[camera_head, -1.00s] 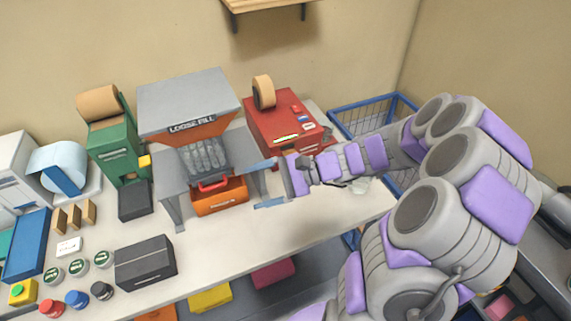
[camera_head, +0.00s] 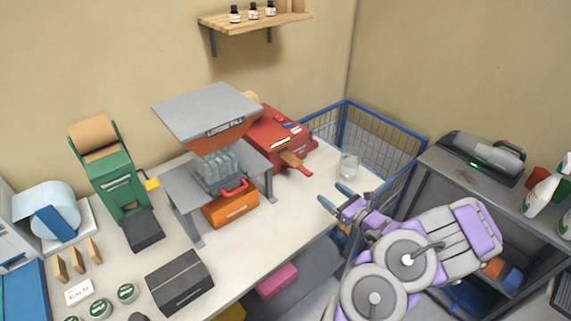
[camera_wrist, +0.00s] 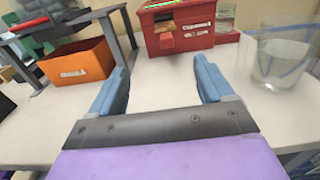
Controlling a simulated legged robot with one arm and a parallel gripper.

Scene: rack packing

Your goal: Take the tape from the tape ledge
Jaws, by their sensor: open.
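The red tape machine (camera_head: 280,132) stands at the back of the bench, with a tan roll (camera_head: 252,98) mostly hidden behind the loose-fill hopper. A short tan strip of tape (camera_head: 291,160) lies at its front ledge (camera_head: 304,171). In the wrist view the red machine (camera_wrist: 200,42) is straight ahead, with a tan piece (camera_wrist: 166,41) on its front face. My gripper (camera_head: 333,196) is open and empty at the bench's right edge, in front of the machine and apart from it. Its blue fingers (camera_wrist: 161,78) show bare bench between them in the wrist view.
A glass of clear liquid (camera_head: 348,166) stands near the bench's right edge, right of my fingers in the wrist view (camera_wrist: 280,62). The loose-fill stand (camera_head: 205,110) with an orange bin (camera_head: 230,207) is left. A blue wire basket (camera_head: 385,140) is beyond. Bench between gripper and machine is clear.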

